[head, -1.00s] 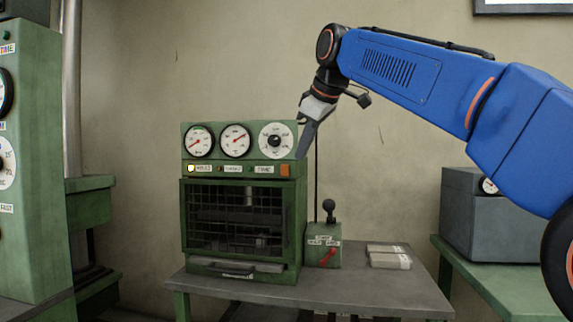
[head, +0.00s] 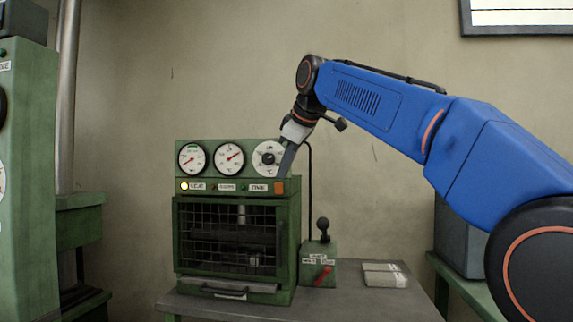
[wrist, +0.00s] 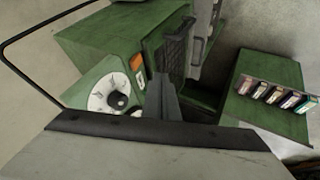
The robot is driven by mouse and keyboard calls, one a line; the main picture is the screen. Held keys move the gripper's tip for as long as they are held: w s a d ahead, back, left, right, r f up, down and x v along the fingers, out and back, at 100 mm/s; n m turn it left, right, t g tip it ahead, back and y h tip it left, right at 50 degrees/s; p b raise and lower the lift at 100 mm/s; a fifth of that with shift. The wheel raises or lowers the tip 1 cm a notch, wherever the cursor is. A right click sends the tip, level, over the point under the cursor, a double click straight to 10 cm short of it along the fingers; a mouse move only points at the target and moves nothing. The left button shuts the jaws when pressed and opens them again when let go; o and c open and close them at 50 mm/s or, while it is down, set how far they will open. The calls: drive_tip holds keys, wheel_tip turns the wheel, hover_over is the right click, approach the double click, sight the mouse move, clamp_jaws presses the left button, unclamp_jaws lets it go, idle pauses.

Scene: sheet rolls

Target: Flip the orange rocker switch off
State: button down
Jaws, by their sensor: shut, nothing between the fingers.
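The orange rocker switch (head: 279,187) sits at the right end of the label strip on the green oven's front, below the right-hand dial. It also shows in the wrist view as a small orange patch (wrist: 137,61) beside the white dial. My gripper (head: 281,174) is shut and empty, pointing down, with its tips just above the switch in the head view. In the wrist view the shut fingers (wrist: 160,82) lie just to the right of the switch. I cannot tell whether they touch it, nor which way the rocker is tilted.
The green oven (head: 290,245) stands on a grey table (head: 350,305). A lit lamp (head: 184,186) is at the strip's left end. A green box with a black-knobbed lever (head: 323,228) and red handle stands to the right, beside pale packets (head: 385,275).

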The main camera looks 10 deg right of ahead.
sight(277, 183)
drive_tip(key=w+f, duration=0.4)
drive_tip(key=w, duration=0.3)
drive_tip(key=shift+w, duration=0.3)
drive_tip(key=shift+w+a+f, duration=0.1)
drive_tip(key=shift+w+r, duration=0.2)
drive_tip(key=shift+w, duration=0.05)
idle(0.4)
drive_tip(key=shift+r, duration=0.1)
drive_tip(key=shift+w+r, duration=0.1)
drive_tip(key=shift+r, duration=0.65)
